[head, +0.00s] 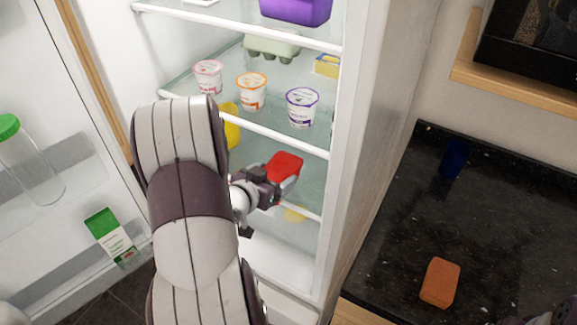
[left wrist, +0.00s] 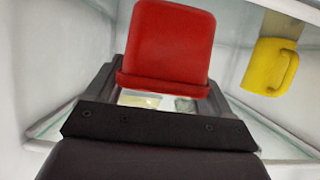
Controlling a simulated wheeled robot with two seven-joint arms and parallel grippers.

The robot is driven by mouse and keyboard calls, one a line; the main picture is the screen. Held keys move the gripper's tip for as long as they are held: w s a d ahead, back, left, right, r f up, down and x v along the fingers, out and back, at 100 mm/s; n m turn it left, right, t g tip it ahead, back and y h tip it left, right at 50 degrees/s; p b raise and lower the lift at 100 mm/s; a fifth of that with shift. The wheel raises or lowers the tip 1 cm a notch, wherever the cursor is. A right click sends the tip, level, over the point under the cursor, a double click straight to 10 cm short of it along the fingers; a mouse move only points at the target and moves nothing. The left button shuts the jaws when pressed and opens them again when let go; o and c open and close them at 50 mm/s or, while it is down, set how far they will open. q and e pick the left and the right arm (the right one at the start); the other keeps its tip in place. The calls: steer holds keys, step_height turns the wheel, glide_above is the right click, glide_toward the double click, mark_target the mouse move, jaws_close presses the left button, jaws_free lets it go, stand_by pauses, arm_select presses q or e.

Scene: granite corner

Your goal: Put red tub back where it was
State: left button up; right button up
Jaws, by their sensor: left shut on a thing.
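The red tub (head: 285,166) is between the fingers of my left gripper (head: 276,186), inside the open fridge at a lower level. In the left wrist view the red tub (left wrist: 170,45) stands up in front of the shut left gripper (left wrist: 168,88), held between both fingers. Whether its base touches a shelf cannot be told. A purplish and white part at the bottom right corner of the head view seems to be my right arm; its gripper fingers do not show.
Several yogurt cups (head: 251,91) stand on the shelf above. A yellow mug (left wrist: 270,67) is right of the tub in the wrist view. The fridge door (head: 60,190) is open at left. A blue cup (head: 454,159) and orange block (head: 440,282) are on the dark counter (head: 400,230).

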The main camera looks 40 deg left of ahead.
mark_target(288, 158)
arm_select(q)
steer(key=w, duration=0.5)
steer(key=shift+w+a+r+p, duration=0.2)
steer(key=shift+w+a+p, duration=0.05)
steer(key=shift+a+p, duration=0.05)
steer(key=shift+w, duration=0.35)
steer(key=shift+w+f, duration=0.2)
steer(key=shift+f, duration=0.05)
steer(key=shift+a+f, duration=0.1)
steer(key=shift+f, duration=1.65)
steer(key=o, duration=1.2)
steer(key=shift+o, duration=0.2)
steer(key=shift+r, duration=0.2)
steer(key=v, duration=1)
steer(key=shift+s+r, duration=0.1)
steer(key=shift+s, duration=0.3)
steer(key=shift+s+r, duration=0.25)
steer(key=shift+s, duration=0.3)
